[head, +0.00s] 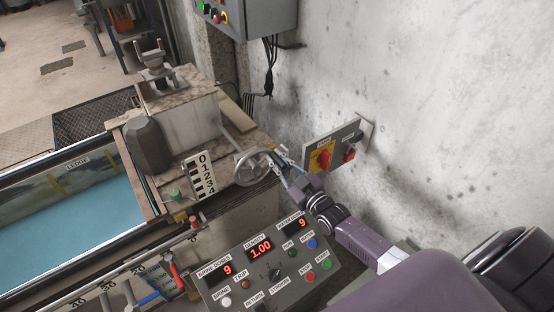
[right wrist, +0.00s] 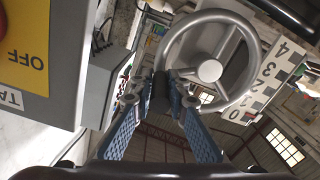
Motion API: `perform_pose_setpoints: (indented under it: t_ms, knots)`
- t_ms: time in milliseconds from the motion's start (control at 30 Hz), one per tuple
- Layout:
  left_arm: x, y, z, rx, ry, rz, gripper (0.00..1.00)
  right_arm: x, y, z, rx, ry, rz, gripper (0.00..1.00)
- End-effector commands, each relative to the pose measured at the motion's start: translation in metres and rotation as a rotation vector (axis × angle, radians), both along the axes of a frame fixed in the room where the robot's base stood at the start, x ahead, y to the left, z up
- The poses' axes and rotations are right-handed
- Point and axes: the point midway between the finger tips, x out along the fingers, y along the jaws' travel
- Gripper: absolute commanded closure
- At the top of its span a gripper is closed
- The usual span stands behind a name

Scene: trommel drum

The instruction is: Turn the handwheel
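The handwheel (head: 252,168) is a grey metal wheel with spokes and a round hub, mounted at the right end of the machine, beside the wall. In the right wrist view the handwheel (right wrist: 209,71) fills the upper middle, with a dark cylindrical handle (right wrist: 160,92) near its rim. My right gripper (head: 279,163) is at the wheel's right edge. In the right wrist view its blue-padded fingers (right wrist: 161,91) converge on both sides of the dark handle and appear shut on it. My left gripper is not in view.
A wall switch box (head: 335,145) with red and yellow switches is close behind my right gripper. A white number scale (head: 198,175) stands left of the wheel. A control panel (head: 270,268) with red displays and buttons is below. A blue water tank (head: 65,225) lies at left.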

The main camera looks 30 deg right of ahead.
Motion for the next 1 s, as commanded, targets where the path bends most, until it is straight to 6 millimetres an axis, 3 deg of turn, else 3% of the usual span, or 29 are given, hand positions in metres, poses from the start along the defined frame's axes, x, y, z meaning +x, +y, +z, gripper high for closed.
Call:
perform_pose_setpoints:
  t_ms: [567,1000]
  knots:
    - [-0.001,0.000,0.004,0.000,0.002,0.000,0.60,0.000,0.001,0.004,-0.034,-0.007,0.000,1.00]
    - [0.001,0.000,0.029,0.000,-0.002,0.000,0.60,-0.002,0.015,0.023,-0.339,-0.049,-0.001,1.00]
